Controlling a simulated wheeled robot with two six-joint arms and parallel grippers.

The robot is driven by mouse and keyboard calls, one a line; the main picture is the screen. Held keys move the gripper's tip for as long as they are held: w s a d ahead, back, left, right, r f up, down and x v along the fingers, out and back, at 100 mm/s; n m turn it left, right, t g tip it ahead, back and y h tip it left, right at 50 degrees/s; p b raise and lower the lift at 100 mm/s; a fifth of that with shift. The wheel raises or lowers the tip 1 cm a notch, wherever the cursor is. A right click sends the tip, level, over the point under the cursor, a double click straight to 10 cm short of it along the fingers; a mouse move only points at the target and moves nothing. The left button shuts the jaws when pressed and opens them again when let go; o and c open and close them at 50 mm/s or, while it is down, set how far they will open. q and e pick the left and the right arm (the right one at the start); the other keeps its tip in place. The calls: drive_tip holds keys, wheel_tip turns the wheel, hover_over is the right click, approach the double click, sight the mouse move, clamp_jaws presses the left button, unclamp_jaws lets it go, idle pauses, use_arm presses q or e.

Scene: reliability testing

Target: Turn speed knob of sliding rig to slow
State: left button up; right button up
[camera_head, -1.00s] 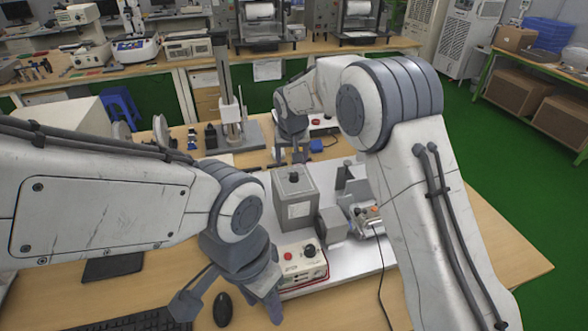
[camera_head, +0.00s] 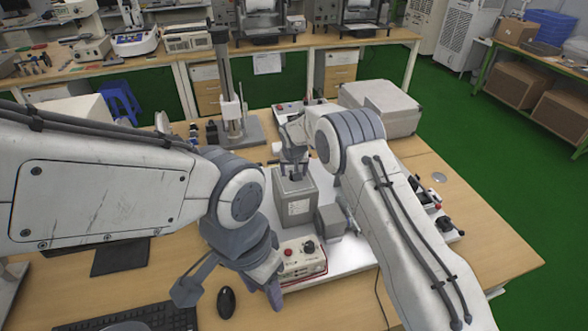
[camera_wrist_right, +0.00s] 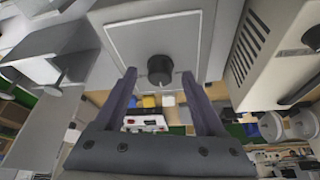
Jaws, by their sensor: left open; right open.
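The sliding rig has a white base plate (camera_head: 345,262) and a grey block (camera_head: 297,208) standing on it. A black round knob (camera_wrist_right: 160,70) sits on the block's top face. My right gripper (camera_head: 293,168) is open above the block; in the right wrist view its fingers (camera_wrist_right: 159,76) are on either side of the knob, with gaps; contact cannot be told. A control box (camera_head: 302,262) with a red button and a black knob (camera_head: 309,247) stands in front of the block. Its dial marks are too small to read. My left gripper (camera_head: 229,292) is open and empty, left of the control box.
A mouse (camera_head: 226,302) and keyboard (camera_head: 130,320) lie at the front left. A vertical stand (camera_head: 232,118) is behind the rig, and a large grey case (camera_head: 382,106) is behind right. My right forearm hides part of the rig's right side.

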clamp_jaws()
drive_tip(key=shift+n, duration=0.3)
drive_tip(key=n+b, duration=0.1)
drive_tip(key=n+y+b, duration=0.1)
drive_tip(key=shift+d+f+n, duration=0.15)
drive_tip(key=shift+n, duration=0.25)
drive_tip(key=n+y+b, duration=0.1)
drive_tip(key=n+b, duration=0.1)
drive_tip(key=n+g+y+b, duration=0.1)
drive_tip(key=n+b, duration=0.1)
drive_tip(key=b, duration=0.1)
drive_tip(key=shift+w+d+f+n, duration=0.1)
drive_tip(key=shift+w+n, duration=0.05)
drive_tip(key=shift+n, duration=0.15)
drive_tip(key=shift+n+g+y+b, duration=0.3)
drive_tip(key=shift+n+b, duration=0.5)
drive_tip(key=shift+n, duration=0.3)
drive_tip(key=shift+r+n, duration=0.25)
drive_tip(key=shift+n, duration=0.55)
drive_tip(key=shift+g+b, duration=0.3)
unclamp_jaws()
